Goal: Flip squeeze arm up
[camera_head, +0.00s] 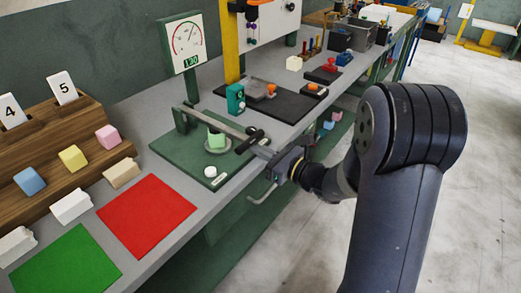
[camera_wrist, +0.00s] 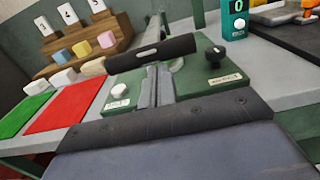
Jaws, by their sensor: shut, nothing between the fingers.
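The squeeze arm (camera_head: 223,122) is a grey bar running from a post at the back of the green press base (camera_head: 176,151) toward the front edge. My gripper (camera_head: 267,166) is at the press's front edge beside the handle. In the wrist view my fingers (camera_wrist: 153,86) are together and empty, with tips close under the handle; I cannot tell whether they touch it. The foam cube is hidden there.
A white button (camera_head: 210,171) and a black knob (camera_wrist: 215,57) sit on the base. A dial gauge (camera_head: 187,43) stands behind, a teal counter (camera_head: 235,98) to the right. Red (camera_head: 147,215) and green (camera_head: 65,262) mats and a wooden rack with coloured blocks lie left.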

